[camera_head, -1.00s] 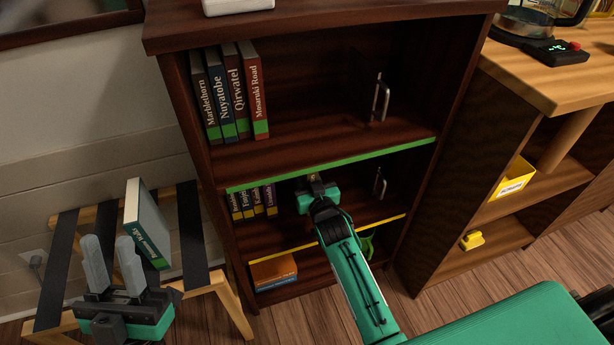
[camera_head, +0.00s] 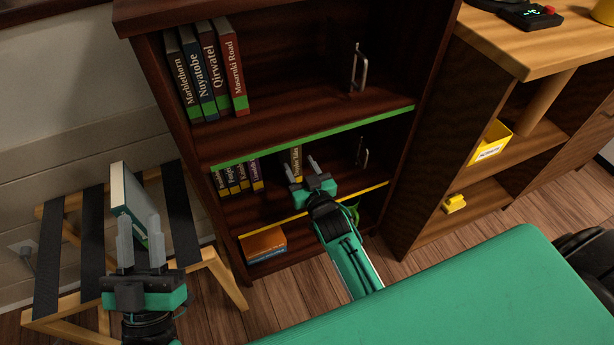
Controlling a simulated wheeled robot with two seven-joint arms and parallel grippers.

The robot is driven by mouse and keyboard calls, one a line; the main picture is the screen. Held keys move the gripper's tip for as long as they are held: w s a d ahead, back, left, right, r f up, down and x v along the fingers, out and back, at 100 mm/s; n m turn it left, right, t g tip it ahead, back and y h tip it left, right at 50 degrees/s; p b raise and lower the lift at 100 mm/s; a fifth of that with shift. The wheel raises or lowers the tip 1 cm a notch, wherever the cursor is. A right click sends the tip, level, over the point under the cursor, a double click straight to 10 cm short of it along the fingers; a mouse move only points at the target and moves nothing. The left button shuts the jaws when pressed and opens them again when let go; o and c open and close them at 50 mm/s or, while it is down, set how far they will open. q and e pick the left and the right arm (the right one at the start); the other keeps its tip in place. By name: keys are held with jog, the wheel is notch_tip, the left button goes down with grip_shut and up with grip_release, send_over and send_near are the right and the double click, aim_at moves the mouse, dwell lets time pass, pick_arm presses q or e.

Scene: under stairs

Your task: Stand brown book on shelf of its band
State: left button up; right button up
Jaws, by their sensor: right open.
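A brown-spined book (camera_head: 296,160) with a yellow foot stands upright on the middle shelf, right of the other yellow-banded books (camera_head: 237,178) with a gap between. The shelf's front edge carries a yellow strip (camera_head: 290,216). My right gripper (camera_head: 303,166) is open in front of the brown book; its fingers overlap the book's lower part in the picture, and I cannot tell whether they touch it.
Green-banded books (camera_head: 205,70) fill the upper shelf's left, above a green strip (camera_head: 310,140). Metal bookends (camera_head: 357,68) stand at right. An orange-covered book (camera_head: 264,240) lies on the bottom shelf.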

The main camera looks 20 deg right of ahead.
pick_arm(q)
jog(key=f+g, duration=0.1)
jog(key=f, duration=0.1)
jog(key=d+f+g, duration=0.1)
jog(key=f, duration=0.1)
jog(key=shift+w+d+g+p, duration=0.1)
jog(key=shift+w+g+p, duration=0.2)
jog(key=shift+w, duration=0.05)
pick_arm(e)
jog(key=s+a+r+n+t+y, duration=0.1)
jog(key=s+a+r+y, duration=0.2)
jog(key=s+r, duration=0.7)
jog(key=s+a+r+t+y, duration=0.2)
jog(key=s+a+r, duration=0.3)
jog(key=s+r, duration=0.5)
jog(key=shift+s+n+t+y, duration=0.3)
jog(key=shift+n+y, duration=0.1)
jog(key=shift+y, duration=0.3)
pick_arm(q)
jog(key=shift+r, duration=0.1)
pick_arm(e)
jog(key=shift+f, duration=0.1)
